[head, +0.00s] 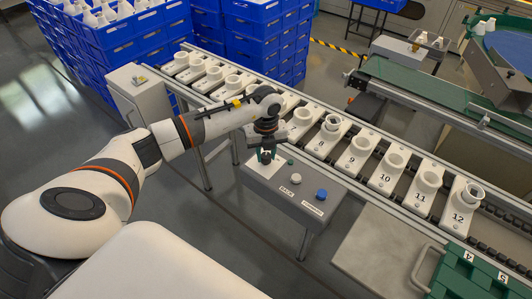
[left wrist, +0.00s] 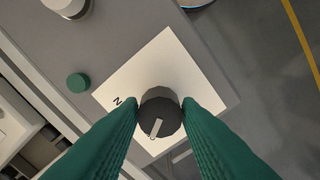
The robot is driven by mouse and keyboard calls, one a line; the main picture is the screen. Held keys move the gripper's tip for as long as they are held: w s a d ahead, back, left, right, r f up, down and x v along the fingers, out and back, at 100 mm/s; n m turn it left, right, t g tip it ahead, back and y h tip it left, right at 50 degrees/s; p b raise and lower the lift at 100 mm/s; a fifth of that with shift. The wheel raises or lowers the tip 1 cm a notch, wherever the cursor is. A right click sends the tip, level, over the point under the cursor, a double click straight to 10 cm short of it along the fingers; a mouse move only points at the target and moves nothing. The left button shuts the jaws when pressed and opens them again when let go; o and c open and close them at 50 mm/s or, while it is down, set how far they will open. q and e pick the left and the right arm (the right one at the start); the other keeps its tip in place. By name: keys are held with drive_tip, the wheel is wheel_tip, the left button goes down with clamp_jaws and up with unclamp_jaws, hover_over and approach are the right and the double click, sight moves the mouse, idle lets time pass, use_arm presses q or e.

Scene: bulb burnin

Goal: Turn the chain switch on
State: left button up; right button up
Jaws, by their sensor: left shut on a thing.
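The chain switch is a dark round knob (left wrist: 160,113) on a white plate (left wrist: 165,62) in the left wrist view. Its pale pointer mark faces the lower edge of that picture, slightly left. Part of a label, an N, shows on the plate left of the knob; the rest is hidden by a finger. My left gripper (left wrist: 160,105) has its green fingers shut on the knob, one on each side. In the head view my left gripper (head: 266,157) hides the knob, over the grey control box (head: 262,185). My right gripper is not in view.
A green button (left wrist: 78,82) lies beside the plate. A white button (head: 296,179) marked BACK and a blue button (head: 321,194) stand farther right on the box. Numbered white sockets (head: 386,171) line the conveyor behind. Blue crates (head: 115,45) are stacked at back left.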

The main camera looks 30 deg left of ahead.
sight(266, 156)
use_arm(q)
drive_tip(key=m+b, duration=0.3)
drive_tip(key=m, duration=0.4)
drive_tip(key=m+b, duration=0.1)
drive_tip(key=m, duration=0.2)
drive_tip(key=shift+b, duration=0.35)
drive_tip(key=shift+w+m+b, duration=0.1)
drive_tip(key=shift+m+b, duration=0.35)
drive_tip(key=shift+m, duration=0.95)
drive_tip(key=shift+r, duration=0.1)
drive_tip(key=o, duration=1)
drive_tip(key=shift+c, duration=0.2)
wheel_tip(266, 156, up, 12)
drive_tip(key=b, duration=0.1)
